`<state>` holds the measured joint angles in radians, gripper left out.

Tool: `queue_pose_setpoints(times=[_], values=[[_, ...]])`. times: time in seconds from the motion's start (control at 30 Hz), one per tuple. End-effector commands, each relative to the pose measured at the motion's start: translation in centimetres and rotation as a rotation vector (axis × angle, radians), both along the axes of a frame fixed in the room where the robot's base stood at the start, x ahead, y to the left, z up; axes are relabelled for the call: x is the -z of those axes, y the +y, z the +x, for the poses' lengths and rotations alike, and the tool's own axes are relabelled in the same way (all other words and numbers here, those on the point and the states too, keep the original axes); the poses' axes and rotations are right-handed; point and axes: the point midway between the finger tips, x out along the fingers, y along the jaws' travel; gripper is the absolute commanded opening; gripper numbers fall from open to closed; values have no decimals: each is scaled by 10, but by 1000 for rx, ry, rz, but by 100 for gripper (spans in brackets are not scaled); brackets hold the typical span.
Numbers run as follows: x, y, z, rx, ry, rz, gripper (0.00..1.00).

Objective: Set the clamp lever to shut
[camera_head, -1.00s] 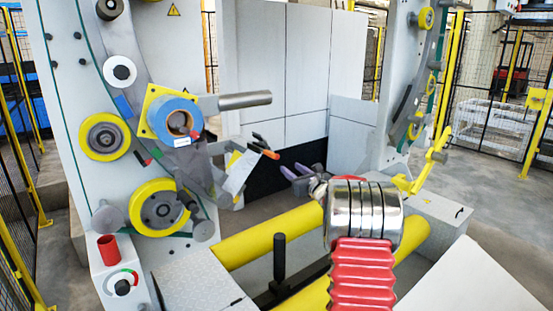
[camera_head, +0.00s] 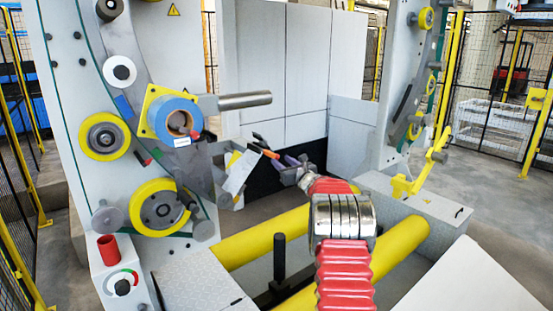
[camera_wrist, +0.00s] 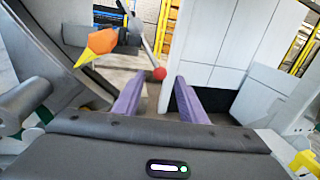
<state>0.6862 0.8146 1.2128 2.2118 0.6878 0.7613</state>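The clamp lever appears to be the thin rod with a red ball end (camera_wrist: 159,73) in the wrist view. In the head view a short lever with an orange-red end (camera_head: 270,153) juts from the left machine column. My gripper (camera_head: 294,160) is close to the right of that end. In the wrist view my gripper's two purple fingers (camera_wrist: 157,85) are apart, with nothing held between them. The red ball shows just past the fingertips, between them; contact does not show.
An orange pointed piece (camera_wrist: 97,47) is left of the fingers in the wrist view. The film roll with blue face (camera_head: 176,118) and yellow wheels sit on the left column. Yellow rollers (camera_head: 265,238) lie below my arm. Pale panels (camera_head: 300,70) stand behind.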

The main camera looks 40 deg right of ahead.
Motion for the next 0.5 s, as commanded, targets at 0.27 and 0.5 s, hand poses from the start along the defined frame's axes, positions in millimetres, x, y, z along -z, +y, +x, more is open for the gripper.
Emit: queue_pose_setpoints(times=[0.27,0.5], values=[[1,-4,25,-1,0,-2,38],[0,-6,44,-2,0,-2,38]])
